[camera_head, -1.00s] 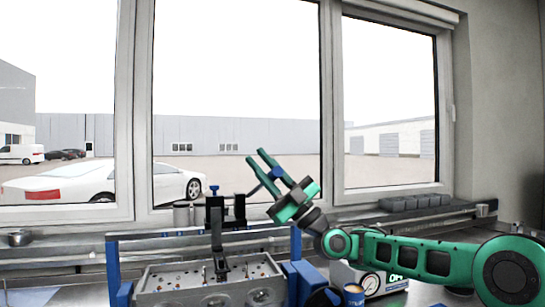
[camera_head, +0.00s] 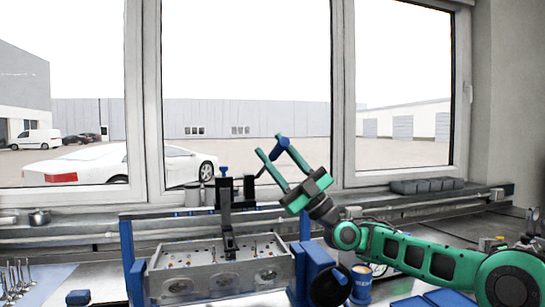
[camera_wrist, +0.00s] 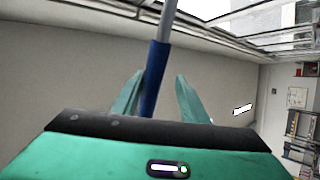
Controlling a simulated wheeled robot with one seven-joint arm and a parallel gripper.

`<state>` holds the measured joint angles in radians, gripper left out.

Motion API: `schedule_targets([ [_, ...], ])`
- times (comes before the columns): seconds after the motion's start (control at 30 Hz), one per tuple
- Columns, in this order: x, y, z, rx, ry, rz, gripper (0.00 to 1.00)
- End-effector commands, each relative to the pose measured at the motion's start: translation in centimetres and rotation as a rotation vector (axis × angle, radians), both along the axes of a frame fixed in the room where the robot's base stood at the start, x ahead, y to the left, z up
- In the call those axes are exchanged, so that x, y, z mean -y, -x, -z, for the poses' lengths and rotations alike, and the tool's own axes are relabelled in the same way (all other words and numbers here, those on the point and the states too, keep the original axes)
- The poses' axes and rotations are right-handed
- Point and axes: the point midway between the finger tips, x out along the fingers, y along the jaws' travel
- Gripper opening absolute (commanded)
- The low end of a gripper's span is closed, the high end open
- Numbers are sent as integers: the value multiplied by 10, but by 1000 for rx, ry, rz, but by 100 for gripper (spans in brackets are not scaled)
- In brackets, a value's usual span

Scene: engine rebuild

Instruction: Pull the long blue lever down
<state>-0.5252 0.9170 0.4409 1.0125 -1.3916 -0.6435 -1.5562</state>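The long blue lever (camera_head: 270,156) rises at a slant to the upper right, above the bench fixture. My gripper (camera_head: 271,147) reaches up from the lower right, its two green fingers spread around the lever. In the wrist view the lever's blue sleeve (camera_wrist: 154,72) runs between the fingers (camera_wrist: 157,88), with a grey rod beyond it. Gaps show beside the sleeve, so the gripper appears open. I cannot tell whether either finger touches it. The lever's lower end is hidden behind my gripper body.
A grey cylinder head (camera_head: 215,278) sits in a blue-framed stand (camera_head: 128,262), with a black clamp (camera_head: 226,215) over it. A blue can (camera_head: 361,284) stands to the right. Grey bins (camera_head: 428,186) line the sill; valves (camera_head: 18,278) stand at left.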

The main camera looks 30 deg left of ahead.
Motion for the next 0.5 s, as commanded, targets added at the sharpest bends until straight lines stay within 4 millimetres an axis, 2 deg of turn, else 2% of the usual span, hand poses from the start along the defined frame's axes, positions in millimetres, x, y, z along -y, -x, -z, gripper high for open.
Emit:
schedule_targets([
  [0.5, -7, 13, 1, 3, 6, -22, 39],
])
